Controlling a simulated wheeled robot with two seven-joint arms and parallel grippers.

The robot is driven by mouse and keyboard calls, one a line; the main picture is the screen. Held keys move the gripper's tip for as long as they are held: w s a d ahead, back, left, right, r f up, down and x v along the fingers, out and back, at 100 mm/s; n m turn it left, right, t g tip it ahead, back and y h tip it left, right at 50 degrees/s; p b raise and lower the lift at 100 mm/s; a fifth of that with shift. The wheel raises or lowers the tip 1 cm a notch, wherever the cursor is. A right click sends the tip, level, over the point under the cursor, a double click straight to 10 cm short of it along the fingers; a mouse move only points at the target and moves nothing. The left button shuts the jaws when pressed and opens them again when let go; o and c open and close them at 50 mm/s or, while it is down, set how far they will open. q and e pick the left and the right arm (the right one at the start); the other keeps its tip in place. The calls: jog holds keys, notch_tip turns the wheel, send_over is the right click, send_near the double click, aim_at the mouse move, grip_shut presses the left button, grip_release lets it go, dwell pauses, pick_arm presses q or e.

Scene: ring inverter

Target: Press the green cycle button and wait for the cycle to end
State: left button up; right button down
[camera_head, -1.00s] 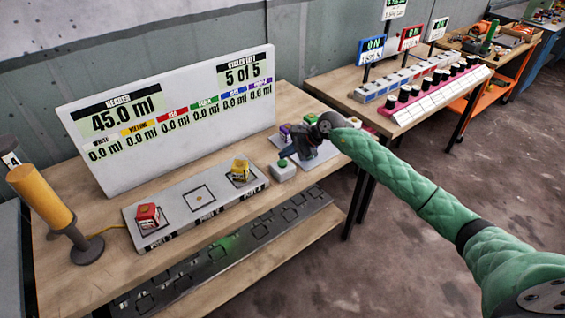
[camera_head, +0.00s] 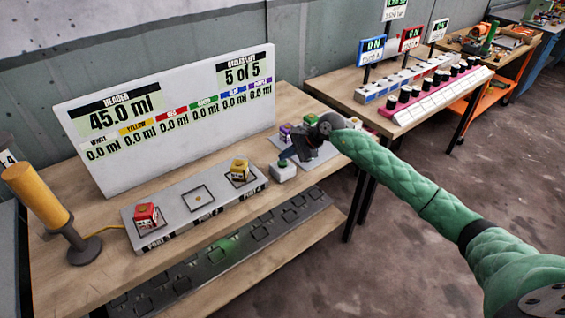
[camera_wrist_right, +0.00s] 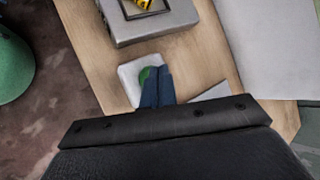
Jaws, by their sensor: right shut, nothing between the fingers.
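The green cycle button (camera_head: 282,163) sits on a small white block (camera_head: 281,174) on the wooden table, right of the grey port tray. My right gripper (camera_head: 286,157) is shut and empty, with its tips just above and beside the button. In the right wrist view the blue fingertips (camera_wrist_right: 157,88) overlap part of the green button (camera_wrist_right: 145,76), so I cannot tell whether they touch it. The white display board (camera_head: 170,159) reads header 45.0 ml, the colour fields 0.0 ml, and cycles left 5 of 5. My left gripper is not in view.
The grey port tray (camera_head: 215,209) holds a red cube (camera_head: 146,215) and a yellow cube (camera_head: 239,169), with an empty square between. Several coloured cubes (camera_head: 285,131) stand behind my right gripper. A yellow cylinder (camera_head: 38,196) stands at the left. A second table (camera_head: 340,92) is at the right.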

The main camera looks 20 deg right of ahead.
aim_at(286, 162)
jog(key=shift+f+b, duration=0.45)
jog(key=shift+b, duration=0.1)
dwell(0.6)
jog(key=shift+r, duration=0.15)
dwell(0.4)
jog(key=shift+r, duration=0.75)
jog(key=shift+r, duration=0.15)
jog(key=shift+r, duration=2.4)
